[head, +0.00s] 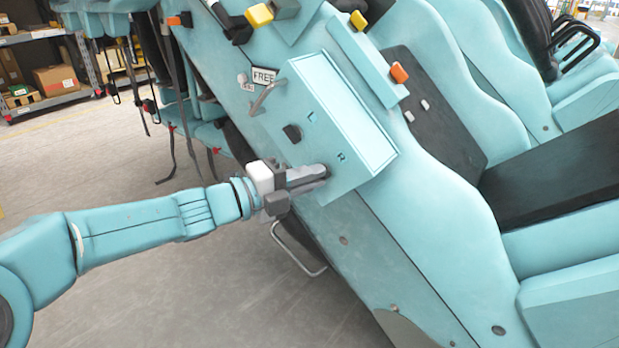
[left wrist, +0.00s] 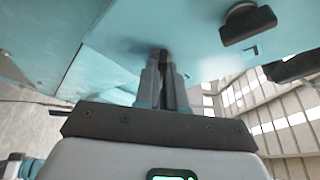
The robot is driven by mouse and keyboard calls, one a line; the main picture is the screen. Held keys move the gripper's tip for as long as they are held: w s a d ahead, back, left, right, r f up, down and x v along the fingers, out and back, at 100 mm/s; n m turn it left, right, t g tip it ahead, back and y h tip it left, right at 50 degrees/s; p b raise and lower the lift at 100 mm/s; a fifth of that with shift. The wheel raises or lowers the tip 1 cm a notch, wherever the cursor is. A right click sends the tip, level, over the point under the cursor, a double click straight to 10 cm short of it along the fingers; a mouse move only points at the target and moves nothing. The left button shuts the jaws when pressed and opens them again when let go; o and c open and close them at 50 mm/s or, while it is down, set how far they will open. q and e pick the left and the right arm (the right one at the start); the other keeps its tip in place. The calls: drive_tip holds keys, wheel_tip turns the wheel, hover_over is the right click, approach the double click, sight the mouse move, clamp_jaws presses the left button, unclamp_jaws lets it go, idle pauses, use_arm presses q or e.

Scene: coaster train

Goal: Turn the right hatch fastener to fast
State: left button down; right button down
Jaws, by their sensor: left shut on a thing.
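The turquoise hatch (head: 345,112) is a box-like panel on the side of the coaster car, with small marks like an L and an R on its face. My left gripper (head: 322,173) is at the hatch's lower corner, by the R mark, with its fingers shut on the right hatch fastener. The fingers hide nearly all of the fastener; in the left wrist view a dark strip of it (left wrist: 168,88) shows between them (left wrist: 166,85). How far it is turned cannot be told. The left fastener (head: 291,133), a dark knob, stands apart; it also shows in the left wrist view (left wrist: 247,24). My right gripper is out of view.
A small FREE sign (head: 264,76) and a grey lever (head: 267,97) are beside the hatch. Seats with a black pad (head: 560,165) are at the right. A bent metal rail (head: 299,252) hangs below my gripper. Shelves with boxes (head: 57,78) stand far left across open floor.

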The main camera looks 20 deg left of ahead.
use_arm(q)
drive_tip(key=shift+r+m+g+y+p, duration=0.1)
drive_tip(key=shift+m+g+y+p, duration=0.4)
drive_tip(key=shift+m, duration=1.05)
drive_tip(key=shift+r+m+g+y+p, duration=0.1)
drive_tip(key=shift+m+y+p, duration=0.65)
drive_tip(key=shift+m, duration=0.8)
drive_tip(key=shift+y, duration=0.25)
drive_tip(key=c, duration=1.2)
unclamp_jaws()
drive_tip(key=p+v, duration=0.3)
drive_tip(key=v, duration=1.3)
drive_tip(key=shift+s+p, duration=0.15)
drive_tip(key=shift+p, duration=0.2)
